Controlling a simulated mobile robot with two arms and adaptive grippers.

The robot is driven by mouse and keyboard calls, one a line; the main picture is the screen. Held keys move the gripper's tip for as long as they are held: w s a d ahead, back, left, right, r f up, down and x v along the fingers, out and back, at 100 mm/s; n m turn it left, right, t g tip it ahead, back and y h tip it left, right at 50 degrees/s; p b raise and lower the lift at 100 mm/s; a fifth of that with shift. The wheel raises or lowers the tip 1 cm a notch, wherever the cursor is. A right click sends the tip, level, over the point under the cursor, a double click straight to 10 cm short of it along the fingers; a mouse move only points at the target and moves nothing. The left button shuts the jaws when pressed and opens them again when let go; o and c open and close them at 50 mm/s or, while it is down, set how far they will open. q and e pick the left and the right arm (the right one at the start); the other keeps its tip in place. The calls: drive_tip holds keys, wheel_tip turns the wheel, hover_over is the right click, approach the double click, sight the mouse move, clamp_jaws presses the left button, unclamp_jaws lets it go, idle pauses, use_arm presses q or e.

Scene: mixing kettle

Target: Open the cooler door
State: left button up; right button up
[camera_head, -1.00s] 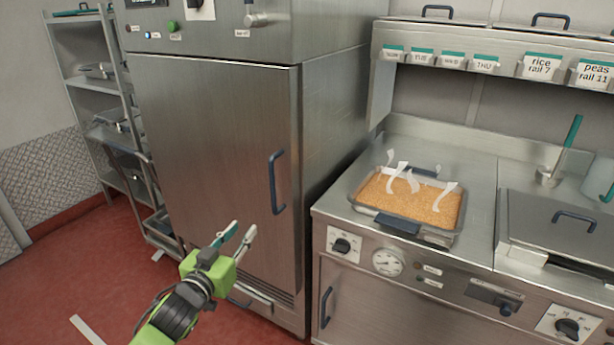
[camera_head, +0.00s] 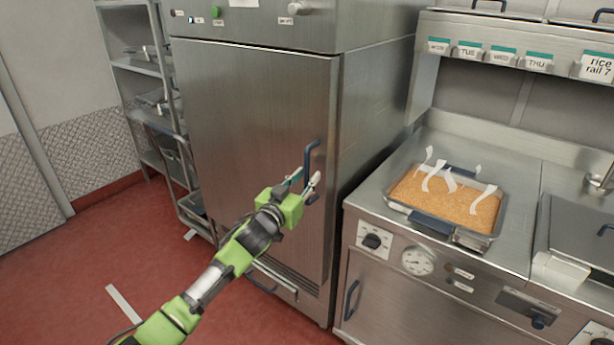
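The cooler is a tall steel cabinet with a shut door (camera_head: 245,125). Its vertical dark blue handle (camera_head: 311,160) is near the door's right edge. My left gripper (camera_head: 305,182) is at the lower part of this handle, with its two fingers apart and pointing up and right. In this view the fingertips overlap the handle's lower end. I cannot tell whether they touch it or have it between them. My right gripper is not in view.
Right of the cooler stands a steel counter (camera_head: 390,185) with a steaming tray of orange-brown food (camera_head: 450,195). A steel shelf rack (camera_head: 150,100) stands to the left. The red floor (camera_head: 70,270) in front is mostly clear.

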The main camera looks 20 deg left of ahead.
use_arm(q)
drive_tip(key=shift+w+d, duration=0.1)
drive_tip(key=shift+w, duration=0.35)
clamp_jaws()
drive_tip(key=shift+s, duration=0.15)
